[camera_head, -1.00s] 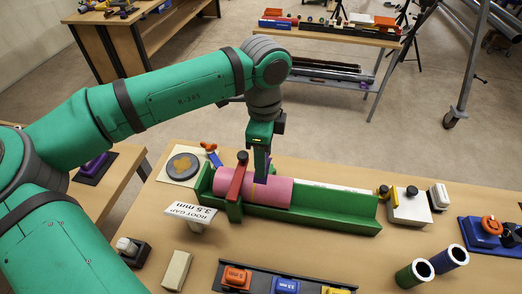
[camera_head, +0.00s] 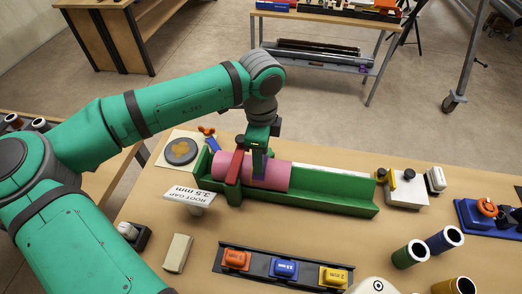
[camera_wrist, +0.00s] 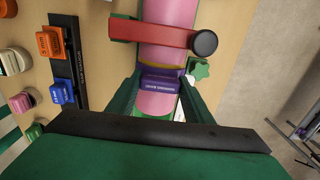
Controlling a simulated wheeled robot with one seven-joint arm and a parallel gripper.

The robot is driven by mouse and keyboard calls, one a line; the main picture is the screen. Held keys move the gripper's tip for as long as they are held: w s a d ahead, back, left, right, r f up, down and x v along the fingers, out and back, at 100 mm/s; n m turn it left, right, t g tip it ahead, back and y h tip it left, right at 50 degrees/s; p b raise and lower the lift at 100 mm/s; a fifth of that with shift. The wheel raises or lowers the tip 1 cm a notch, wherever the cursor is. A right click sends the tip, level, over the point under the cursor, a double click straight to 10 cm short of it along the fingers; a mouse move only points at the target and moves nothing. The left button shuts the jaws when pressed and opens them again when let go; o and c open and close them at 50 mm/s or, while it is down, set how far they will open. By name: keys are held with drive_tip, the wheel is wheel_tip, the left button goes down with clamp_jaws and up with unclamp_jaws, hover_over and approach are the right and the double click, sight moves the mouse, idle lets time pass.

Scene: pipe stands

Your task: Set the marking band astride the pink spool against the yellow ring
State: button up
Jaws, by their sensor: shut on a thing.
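The pink spool (camera_head: 276,174) lies in a green trough (camera_head: 330,199); it also shows in the wrist view (camera_wrist: 156,104). My gripper (camera_head: 260,172) is over the spool, just right of a red clamp bar (camera_head: 235,168). In the wrist view my gripper (camera_wrist: 161,88) is shut on the purple marking band (camera_wrist: 161,83), a finger on each side. The band lies across the spool right beside the yellow ring (camera_wrist: 162,66), with little or no gap. The fingers hide its ends, so I cannot tell whether it is fully seated.
The red clamp bar with its black knob (camera_wrist: 204,42) crosses the spool close beyond the ring. A "ROOT GAP 3.5 mm" sign (camera_head: 189,196) stands in front of the trough. A black rack (camera_head: 284,269) holds coloured blocks. Green and blue tubes (camera_head: 411,254) stand at right.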

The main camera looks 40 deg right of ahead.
drive_tip(key=shift+f, duration=0.15)
drive_tip(key=o, duration=1.5)
drive_tip(key=shift+o, duration=0.2)
drive_tip(key=shift+w+r, duration=0.1)
drive_tip(key=shift+r, duration=3.4)
